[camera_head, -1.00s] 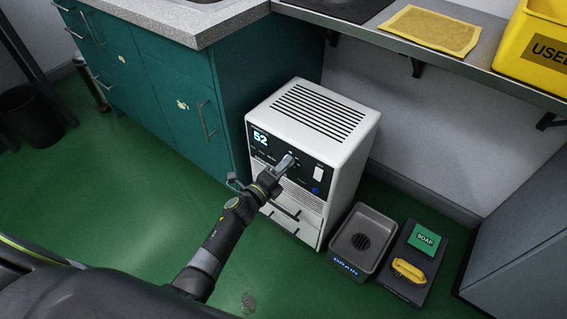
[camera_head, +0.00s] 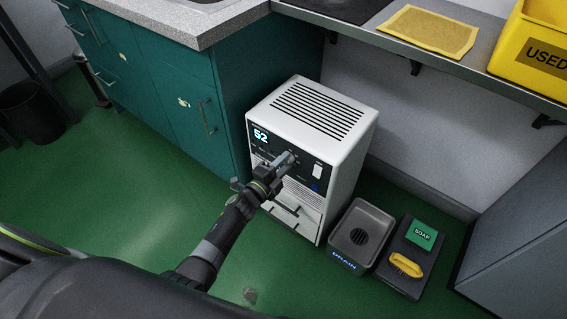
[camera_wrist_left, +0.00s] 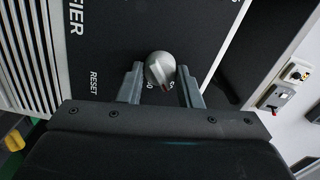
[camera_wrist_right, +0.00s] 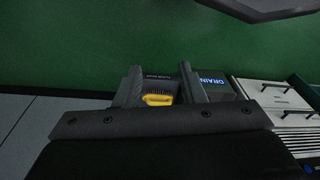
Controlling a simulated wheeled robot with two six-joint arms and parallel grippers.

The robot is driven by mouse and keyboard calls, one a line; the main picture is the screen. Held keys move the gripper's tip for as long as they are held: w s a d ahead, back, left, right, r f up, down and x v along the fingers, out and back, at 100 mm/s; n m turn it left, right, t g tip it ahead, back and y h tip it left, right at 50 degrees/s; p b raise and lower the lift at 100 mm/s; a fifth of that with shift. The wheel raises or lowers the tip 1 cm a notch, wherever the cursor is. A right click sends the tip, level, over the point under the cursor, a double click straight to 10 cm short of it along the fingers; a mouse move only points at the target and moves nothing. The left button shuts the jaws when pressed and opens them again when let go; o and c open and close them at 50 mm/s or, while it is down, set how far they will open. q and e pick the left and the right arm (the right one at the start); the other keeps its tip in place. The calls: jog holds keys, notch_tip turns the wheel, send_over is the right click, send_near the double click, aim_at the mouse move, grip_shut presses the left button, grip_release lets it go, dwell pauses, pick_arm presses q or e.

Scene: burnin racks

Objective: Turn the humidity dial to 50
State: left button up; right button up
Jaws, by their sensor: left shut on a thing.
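The white humidifier box (camera_head: 345,150) stands on the green floor against the teal cabinet. Its black front panel has a lit display (camera_head: 261,136) that reads 52. My left gripper (camera_head: 288,160) is at the panel and hides the dial in the head view. In the left wrist view the round grey dial (camera_wrist_left: 160,69) with a red mark sits between the fingers of my left gripper (camera_wrist_left: 159,74), which is shut on it. My right gripper (camera_wrist_right: 160,85) shows only in its own wrist view, open and empty, its fingers apart.
A shelf with a yellow bin (camera_head: 535,40) is above.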

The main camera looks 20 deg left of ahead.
pick_arm(q)
jog(key=o, duration=1)
jog(key=shift+c, duration=0.2)
jog(key=p+v, duration=0.2)
jog(key=v, duration=1.5)
jog(key=shift+s, duration=0.2)
pick_arm(e)
jog(key=f, duration=0.3)
jog(key=d+f, duration=0.1)
jog(key=f, duration=0.1)
jog(key=shift+s, duration=0.35)
pick_arm(q)
jog(key=shift+a, duration=0.15)
